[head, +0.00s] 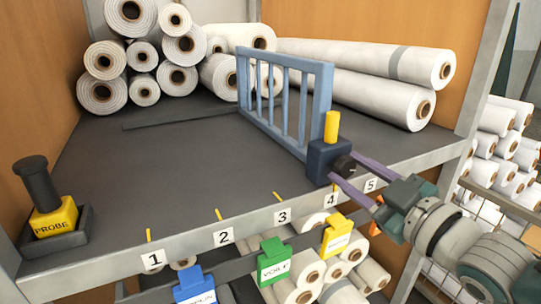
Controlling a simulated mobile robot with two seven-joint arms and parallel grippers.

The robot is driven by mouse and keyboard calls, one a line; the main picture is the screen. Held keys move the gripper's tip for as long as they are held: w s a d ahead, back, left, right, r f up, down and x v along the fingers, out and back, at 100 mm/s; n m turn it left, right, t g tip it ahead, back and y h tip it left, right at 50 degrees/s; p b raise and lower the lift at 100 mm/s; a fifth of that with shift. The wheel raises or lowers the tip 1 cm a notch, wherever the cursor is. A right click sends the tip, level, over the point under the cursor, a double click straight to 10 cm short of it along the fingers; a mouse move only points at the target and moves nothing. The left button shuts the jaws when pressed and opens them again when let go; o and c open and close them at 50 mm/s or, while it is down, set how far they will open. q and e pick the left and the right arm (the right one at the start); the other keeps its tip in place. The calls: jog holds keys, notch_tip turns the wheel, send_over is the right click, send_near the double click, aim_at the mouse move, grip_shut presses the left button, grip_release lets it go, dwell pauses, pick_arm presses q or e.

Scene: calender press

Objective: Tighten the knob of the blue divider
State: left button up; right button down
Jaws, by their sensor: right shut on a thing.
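The blue divider (242,82) is an upright barred frame standing on the dark shelf, running from the back toward the front edge. Its dark blue clamp block (320,165) sits at the front edge above label 4, with a yellow peg (331,126) on top. The black knob (344,163) is on the right side of the block. My right gripper (346,168) comes in from the lower right, its two purple fingers on either side of the knob, shut on it. The fingertips partly hide the knob. My left gripper is not in view.
A yellow PROBE block (56,218) with a black handle stands at the front left. White rolls (350,60) lie at the back. The front rail (190,245) has labels 1 to 5. Blue, green and yellow tags (274,260) hang below. The shelf middle is clear.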

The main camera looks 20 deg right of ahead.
jog(key=m, duration=0.4)
jog(key=shift+m+p, duration=0.3)
jog(key=shift+p, duration=0.05)
jog(key=shift+m, duration=1.9)
jog(key=shift+c, duration=1.9)
grip_release()
jog(key=s+p, duration=0.1)
jog(key=s, duration=0.9)
jog(key=shift+d+p, duration=0.35)
jog(key=shift+d, duration=0.05)
